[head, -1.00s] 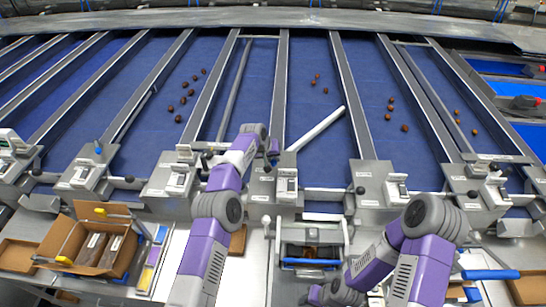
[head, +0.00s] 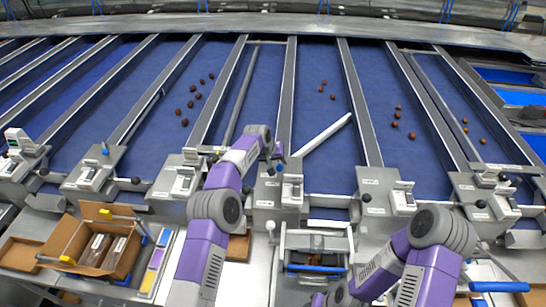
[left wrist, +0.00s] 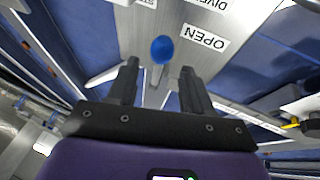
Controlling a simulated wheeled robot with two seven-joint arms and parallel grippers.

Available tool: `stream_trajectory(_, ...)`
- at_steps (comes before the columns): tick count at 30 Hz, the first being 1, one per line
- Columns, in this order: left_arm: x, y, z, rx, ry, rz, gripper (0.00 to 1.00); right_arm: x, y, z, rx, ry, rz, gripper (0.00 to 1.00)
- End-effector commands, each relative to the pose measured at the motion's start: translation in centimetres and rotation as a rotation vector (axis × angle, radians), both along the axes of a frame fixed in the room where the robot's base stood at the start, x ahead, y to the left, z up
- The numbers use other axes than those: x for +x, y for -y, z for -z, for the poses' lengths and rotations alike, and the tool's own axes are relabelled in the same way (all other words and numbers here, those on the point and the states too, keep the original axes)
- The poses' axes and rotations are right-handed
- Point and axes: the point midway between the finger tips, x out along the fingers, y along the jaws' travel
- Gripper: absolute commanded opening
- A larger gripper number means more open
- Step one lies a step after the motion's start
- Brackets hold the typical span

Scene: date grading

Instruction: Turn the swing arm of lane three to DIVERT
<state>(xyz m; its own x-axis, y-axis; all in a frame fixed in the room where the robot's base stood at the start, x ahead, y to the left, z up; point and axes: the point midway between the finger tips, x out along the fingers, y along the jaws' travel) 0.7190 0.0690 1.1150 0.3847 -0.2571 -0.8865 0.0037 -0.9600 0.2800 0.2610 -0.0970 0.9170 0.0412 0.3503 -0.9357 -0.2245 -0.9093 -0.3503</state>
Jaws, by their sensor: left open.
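My left gripper (head: 274,158) is open above the metal control box (head: 264,195) between two blue lanes. In the left wrist view, a blue knob (left wrist: 162,50) lies just beyond the open fingertips (left wrist: 160,75), apart from them. Labels OPEN (left wrist: 204,37) and DIVERT (left wrist: 208,4) sit beside it. The gripper hides this knob in the head view. A pale swing arm (head: 322,135) slants across the lane right of that box. Another swing arm (head: 241,92) runs nearly lengthwise in the lane to its left. Lane numbers are unreadable. My right gripper is out of view.
Small brown dates (head: 189,103) lie on several lanes between metal rails (head: 359,105). Similar boxes (head: 388,192) line the near edge. An open carton (head: 98,240) stands at lower left, and a metal frame with a blue handle (head: 316,267) stands at front centre.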

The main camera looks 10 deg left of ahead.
Motion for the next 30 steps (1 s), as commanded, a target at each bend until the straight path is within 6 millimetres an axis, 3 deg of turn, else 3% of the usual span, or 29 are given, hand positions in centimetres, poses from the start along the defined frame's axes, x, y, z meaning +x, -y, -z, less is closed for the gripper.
stream_trajectory(13,-2.0,-1.4,-4.6,0.001,0.002,-0.001,0.5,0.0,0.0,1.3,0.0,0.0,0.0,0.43)
stream_trajectory(30,-2.2,-1.5,-4.9,0.001,0.0,0.0,0.5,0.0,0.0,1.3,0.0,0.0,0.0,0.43)
